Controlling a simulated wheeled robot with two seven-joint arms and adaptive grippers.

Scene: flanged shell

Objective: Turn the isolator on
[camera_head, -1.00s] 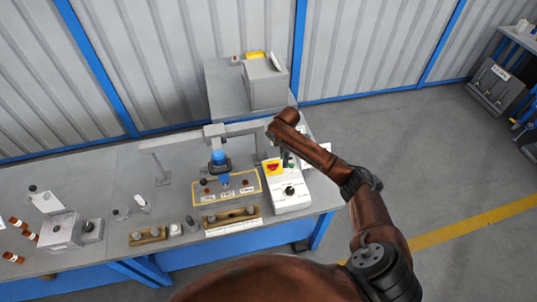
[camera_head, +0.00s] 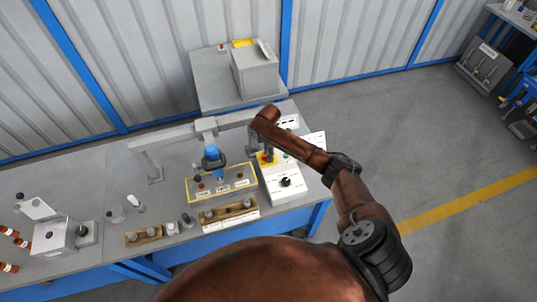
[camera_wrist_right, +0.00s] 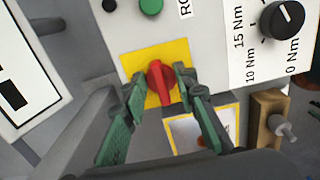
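The isolator is a red rotary knob (camera_wrist_right: 161,84) on a yellow square plate (camera_wrist_right: 178,54), on the sloped front of a white control box (camera_head: 286,187). In the wrist view its handle points nearly up and down the picture, tilted slightly. My right gripper (camera_wrist_right: 160,88) is open, with one green-grey finger on each side of the knob. I cannot tell whether either finger touches it. In the head view my right gripper (camera_head: 268,153) is over the yellow plate and hides most of the knob. My left gripper is not in view.
The box also bears a green button (camera_wrist_right: 150,5) and a black torque dial (camera_wrist_right: 283,19). A blue-topped tool (camera_head: 212,154) hangs over a yellow-edged tray (camera_head: 237,192) to the left. Wooden holders (camera_head: 242,206) lie in front. A grey cabinet (camera_head: 257,75) stands behind.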

